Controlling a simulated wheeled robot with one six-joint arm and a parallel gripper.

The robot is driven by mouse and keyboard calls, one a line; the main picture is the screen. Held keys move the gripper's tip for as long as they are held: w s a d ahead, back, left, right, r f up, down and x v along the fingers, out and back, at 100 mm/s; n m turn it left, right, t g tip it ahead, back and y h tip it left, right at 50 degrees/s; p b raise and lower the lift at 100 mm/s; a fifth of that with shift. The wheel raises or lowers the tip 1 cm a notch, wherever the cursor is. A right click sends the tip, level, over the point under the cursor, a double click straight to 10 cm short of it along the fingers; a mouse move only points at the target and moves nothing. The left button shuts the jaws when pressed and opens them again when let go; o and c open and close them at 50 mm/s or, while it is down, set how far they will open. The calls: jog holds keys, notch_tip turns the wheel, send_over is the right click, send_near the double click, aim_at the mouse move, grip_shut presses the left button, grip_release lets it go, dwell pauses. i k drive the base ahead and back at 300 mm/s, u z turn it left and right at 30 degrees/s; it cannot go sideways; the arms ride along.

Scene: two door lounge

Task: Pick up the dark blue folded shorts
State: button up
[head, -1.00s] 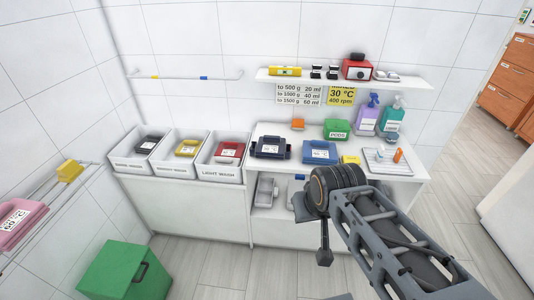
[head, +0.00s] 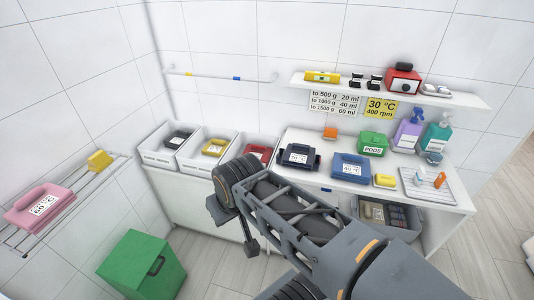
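The dark blue folded shorts (head: 298,156) appear to be the dark navy bundle with a white label, near the left end of the white counter (head: 330,186). They seem to rest on a dark flat base. My gripper (head: 250,246) seems to be the small dark end hanging below the arm, in front of the cabinet and left of and below the shorts in the picture. It is apart from them, and its fingers are too unclear to read.
A brighter blue bundle (head: 350,167), a yellow block (head: 385,181) and a green PODS box (head: 372,143) share the counter. White bins (head: 160,158) stand left. A green box (head: 142,268) is on the floor. A pink bundle (head: 40,206) lies on the wall rack.

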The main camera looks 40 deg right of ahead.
aim_at(299, 156)
jog(key=u, duration=0.3)
jog(key=i, duration=0.75)
jog(key=z, duration=0.55)
jog(key=i, duration=0.7)
jog(key=z, duration=0.75)
